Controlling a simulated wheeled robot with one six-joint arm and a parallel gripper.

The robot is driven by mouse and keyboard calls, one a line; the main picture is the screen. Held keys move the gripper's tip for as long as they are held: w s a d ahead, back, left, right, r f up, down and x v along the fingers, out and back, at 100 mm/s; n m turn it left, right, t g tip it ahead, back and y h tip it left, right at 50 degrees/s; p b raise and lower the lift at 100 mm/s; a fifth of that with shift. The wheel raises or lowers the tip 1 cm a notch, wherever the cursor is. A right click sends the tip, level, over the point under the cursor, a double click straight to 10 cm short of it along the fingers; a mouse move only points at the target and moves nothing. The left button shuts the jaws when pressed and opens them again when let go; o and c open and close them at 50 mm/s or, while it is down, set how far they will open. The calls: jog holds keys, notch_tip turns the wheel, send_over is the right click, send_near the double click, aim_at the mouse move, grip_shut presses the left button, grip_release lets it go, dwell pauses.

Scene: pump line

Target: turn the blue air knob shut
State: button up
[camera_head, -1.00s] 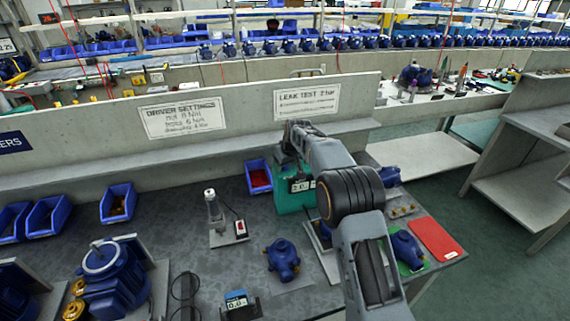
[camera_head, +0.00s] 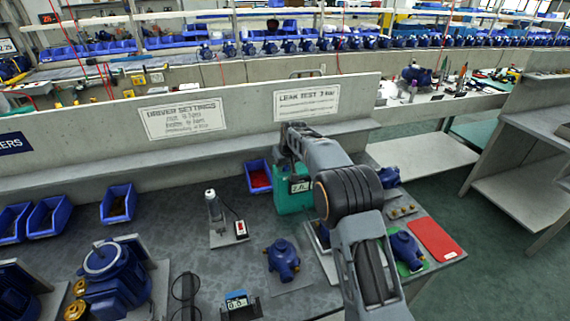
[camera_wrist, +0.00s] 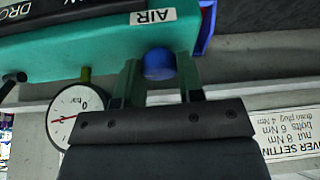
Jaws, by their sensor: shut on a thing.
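The blue air knob (camera_wrist: 159,64) shows in the wrist view at the lower edge of a green box (camera_wrist: 110,47), beside a white AIR label (camera_wrist: 153,16). My gripper (camera_wrist: 160,75) has one finger on each side of the knob and is shut on it. In the head view the green box (camera_head: 292,200) stands on the bench, and my arm hides the knob and my fingertips. A round white gauge (camera_wrist: 75,115) marked bar hangs beside the box in the wrist view.
A blue bin (camera_head: 258,178) with red contents stands left of the green box. A blue pump (camera_head: 283,259) sits on the bench in front. A red tray (camera_head: 434,239) lies at the right. A low wall with a LEAK TEST sign (camera_head: 306,103) runs behind.

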jog(key=m+h, duration=0.1)
jog(key=m, duration=0.3)
jog(key=shift+a+m+h+p, duration=0.15)
jog(key=shift+m+h+p, duration=0.15)
jog(key=shift+h+p, duration=0.1)
jog(key=m+h, duration=0.1)
jog(key=m, duration=0.3)
jog(key=shift+m+h+p, duration=0.3)
jog(key=shift+h+p, duration=0.05)
jog(key=shift+h, duration=0.05)
jog(key=m+p, duration=0.1)
jog(key=m, duration=0.1)
jog(key=m+g+h+p, duration=0.1)
jog(key=m, duration=0.1)
jog(key=shift+w+a+r+m+h+p, duration=0.1)
jog(key=shift+m+h+p, duration=0.2)
jog(key=shift+m+p, duration=0.1)
jog(key=shift+m+g+p, duration=0.5)
jog(key=shift+m+p, duration=0.1)
jog(key=shift+m, duration=0.5)
jog(key=o, duration=0.9)
